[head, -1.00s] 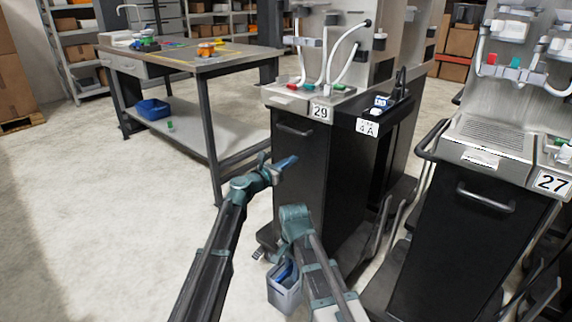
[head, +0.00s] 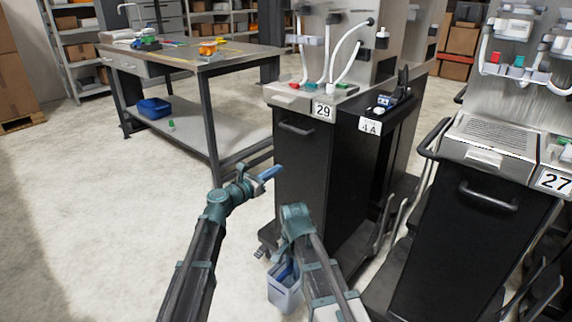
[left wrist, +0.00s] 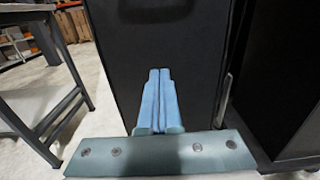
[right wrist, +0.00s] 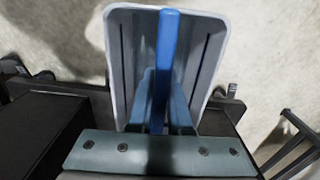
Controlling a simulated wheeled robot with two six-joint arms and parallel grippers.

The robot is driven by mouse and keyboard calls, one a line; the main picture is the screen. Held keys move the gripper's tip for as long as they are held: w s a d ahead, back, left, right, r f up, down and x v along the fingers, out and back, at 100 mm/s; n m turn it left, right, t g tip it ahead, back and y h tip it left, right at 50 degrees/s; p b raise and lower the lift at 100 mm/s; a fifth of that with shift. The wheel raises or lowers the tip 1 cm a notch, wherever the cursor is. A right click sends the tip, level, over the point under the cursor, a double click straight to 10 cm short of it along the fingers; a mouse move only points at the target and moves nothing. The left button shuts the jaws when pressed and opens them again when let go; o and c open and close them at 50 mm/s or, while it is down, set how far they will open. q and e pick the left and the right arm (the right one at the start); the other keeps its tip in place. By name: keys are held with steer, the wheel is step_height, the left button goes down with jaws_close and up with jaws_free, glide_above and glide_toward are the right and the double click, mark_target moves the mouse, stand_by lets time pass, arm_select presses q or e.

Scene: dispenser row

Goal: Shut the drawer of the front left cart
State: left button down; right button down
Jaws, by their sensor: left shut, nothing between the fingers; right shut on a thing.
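The front left cart, numbered 29, has a black drawer front (head: 300,165) with a bar handle (head: 296,128) near its top. I cannot tell how far the drawer stands out. My left gripper (head: 276,170) is shut and empty, just left of the drawer front and below the handle. In the left wrist view its blue fingers (left wrist: 159,75) point at the black panel (left wrist: 120,60); contact cannot be told. My right gripper (right wrist: 163,78) is shut on the blue handle (right wrist: 167,45) of a light grey bin (right wrist: 215,50), which hangs low before the cart (head: 285,292).
A black side unit labelled 4A (head: 372,127) adjoins the cart on the right. Cart 27 (head: 468,225) stands further right. A metal workbench (head: 215,62) stands behind left. The floor (head: 90,220) at left is clear.

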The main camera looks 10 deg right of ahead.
arm_select(q)
steer(key=shift+v, duration=2.6)
arm_select(e)
steer(key=shift+a, duration=0.1)
